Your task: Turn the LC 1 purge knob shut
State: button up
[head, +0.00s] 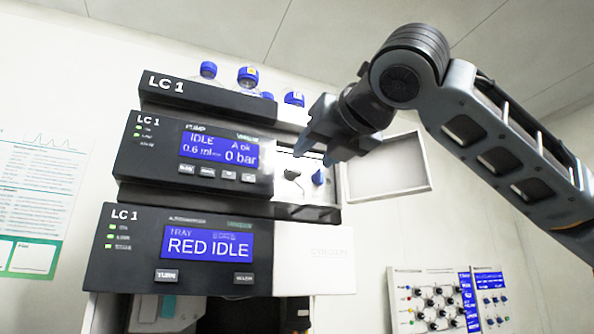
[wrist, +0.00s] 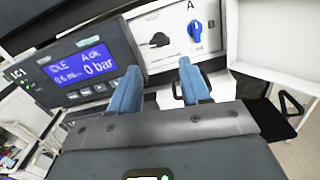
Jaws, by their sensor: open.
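The LC 1 pump module (head: 130,158) has a display (head: 217,150) reading IDLE and 0 bar. A pale panel at its right end carries a black knob (head: 292,174) and a blue knob (head: 318,177). In the wrist view the black knob (wrist: 160,40) has its grip about level, and the blue knob (wrist: 195,31) stands about upright below a letter A. I cannot read which is marked purge. My gripper (head: 313,157) is open and empty, its blue fingers in front of the panel, apart from both knobs. It also shows in the wrist view (wrist: 158,69).
A white door (head: 388,168) stands swung open right of the pump. The LC 1 tray module (head: 180,248) reading RED IDLE is below. Blue-capped bottles (head: 248,75) stand on top. A panel with several knobs (head: 437,300) is at lower right.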

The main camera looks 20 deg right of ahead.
aim_at(294, 172)
jog(key=shift+w+p, duration=0.7)
jog(key=shift+w, duration=3.15)
jog(key=shift+c, duration=0.5)
jog(key=c, duration=0.7)
jog(key=shift+o, duration=0.2)
jog(key=m, duration=1.6)
jog(key=shift+r, duration=0.1)
jog(key=shift+m, duration=0.4)
